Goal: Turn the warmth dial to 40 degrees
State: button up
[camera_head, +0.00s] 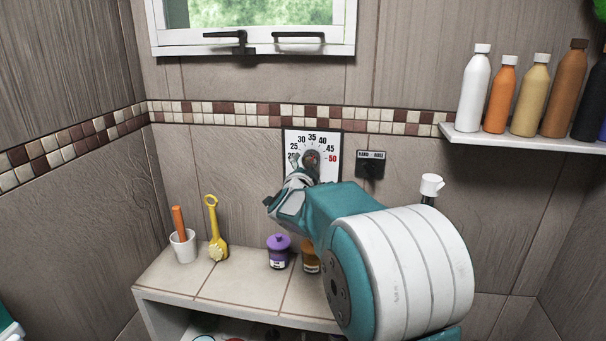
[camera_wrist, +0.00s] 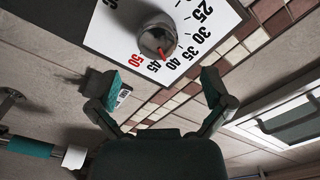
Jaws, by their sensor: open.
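The warmth dial is a white plate (camera_head: 328,168) on the tiled wall, with numbers up to a red 50. In the wrist view the plate (camera_wrist: 125,30) fills the top middle. Its round grey knob (camera_wrist: 155,36) has a red pointer (camera_wrist: 162,53) that lies between 40 and 45. The knob (camera_head: 311,158) is partly hidden by my gripper in the head view. My gripper (camera_wrist: 162,84) is open, its two fingers wide apart and nothing between them. The knob appears beyond the fingertips, and I see no contact in the wrist view.
A small dark wall panel (camera_head: 370,164) is right of the dial. Below is a tiled ledge (camera_head: 235,290) with a white cup (camera_head: 184,246), a yellow brush (camera_head: 216,240) and a purple jar (camera_head: 278,250). A shelf (camera_head: 520,139) with several bottles is at right, a window (camera_head: 255,35) above.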

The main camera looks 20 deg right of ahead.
jog(key=v, duration=0.5)
jog(key=shift+s+a, duration=0.1)
jog(key=shift+a, duration=0.1)
jog(key=s+a+f+n+g+y, duration=0.1)
jog(key=s+a+n+g+y, duration=0.1)
jog(key=s+a+n+y, duration=1)
jog(key=s+f+n+g+h, duration=0.1)
jog(key=s+f+n+g, duration=0.1)
jog(key=s, duration=0.9)
jog(key=s+a+f+n+g+h, duration=0.1)
jog(key=s+f+n+g, duration=0.2)
jog(key=s, duration=0.9)
notch_tip(320, 180, down, 5)
jog(key=shift+a+r+g, duration=0.15)
jog(key=shift+g, duration=1.05)
